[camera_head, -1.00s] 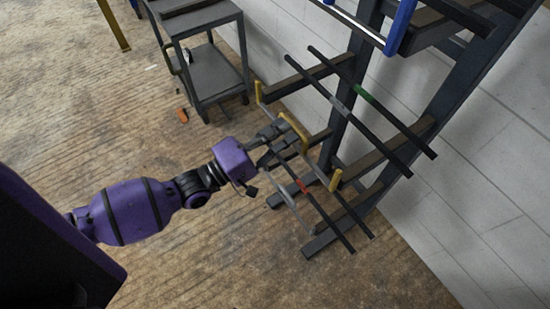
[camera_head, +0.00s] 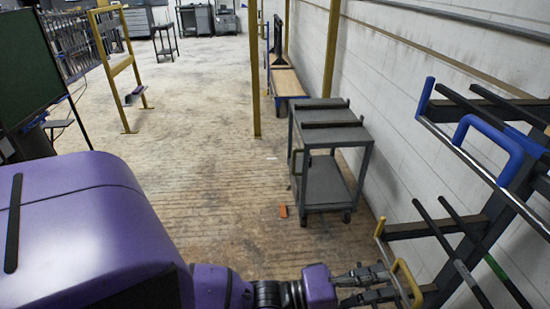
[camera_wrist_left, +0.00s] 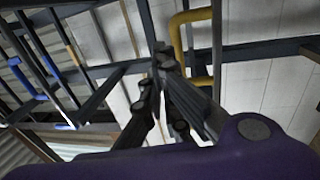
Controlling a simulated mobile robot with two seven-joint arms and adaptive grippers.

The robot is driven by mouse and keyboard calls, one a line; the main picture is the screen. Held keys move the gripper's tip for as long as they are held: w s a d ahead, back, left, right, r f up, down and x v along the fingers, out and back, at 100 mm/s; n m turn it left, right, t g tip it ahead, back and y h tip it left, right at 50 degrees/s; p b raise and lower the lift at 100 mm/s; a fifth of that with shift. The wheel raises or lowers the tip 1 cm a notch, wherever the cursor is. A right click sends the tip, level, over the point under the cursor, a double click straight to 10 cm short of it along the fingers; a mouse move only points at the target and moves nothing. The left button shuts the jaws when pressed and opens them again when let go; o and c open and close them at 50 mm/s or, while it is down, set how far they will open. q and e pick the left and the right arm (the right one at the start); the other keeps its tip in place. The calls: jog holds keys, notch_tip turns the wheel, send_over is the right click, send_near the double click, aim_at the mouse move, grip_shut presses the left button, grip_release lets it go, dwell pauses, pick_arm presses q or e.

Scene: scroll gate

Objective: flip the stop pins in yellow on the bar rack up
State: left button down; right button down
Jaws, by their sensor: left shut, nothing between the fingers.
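The dark bar rack (camera_head: 440,226) stands at the right by the wall. A short yellow stop pin (camera_head: 380,227) stands up at the end of one rack arm. Below it is a bent yellow piece (camera_head: 408,283), beside the tips of my left gripper (camera_head: 390,284). In the left wrist view the bent yellow piece (camera_wrist_left: 178,34) shows just beyond and right of the gripper's fingertips (camera_wrist_left: 164,62); whether they touch I cannot tell. The left gripper is shut and empty. The lower rack is cut off in the head view. My right gripper is not in view.
Blue handles (camera_head: 500,145) sit higher on the rack. Long dark bars (camera_head: 455,255) lie across its arms. A grey cart (camera_head: 325,165) stands beyond the rack by the wall, with an orange object (camera_head: 283,210) on the floor beside it.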

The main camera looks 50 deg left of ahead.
pick_arm(q)
jog(key=s+a+r+b, duration=0.1)
jog(key=s+a+r, duration=0.2)
jog(key=s+a, duration=0.8)
jog(key=s, duration=0.4)
jog(key=shift+a+r, duration=0.35)
jog(key=shift+r, duration=0.05)
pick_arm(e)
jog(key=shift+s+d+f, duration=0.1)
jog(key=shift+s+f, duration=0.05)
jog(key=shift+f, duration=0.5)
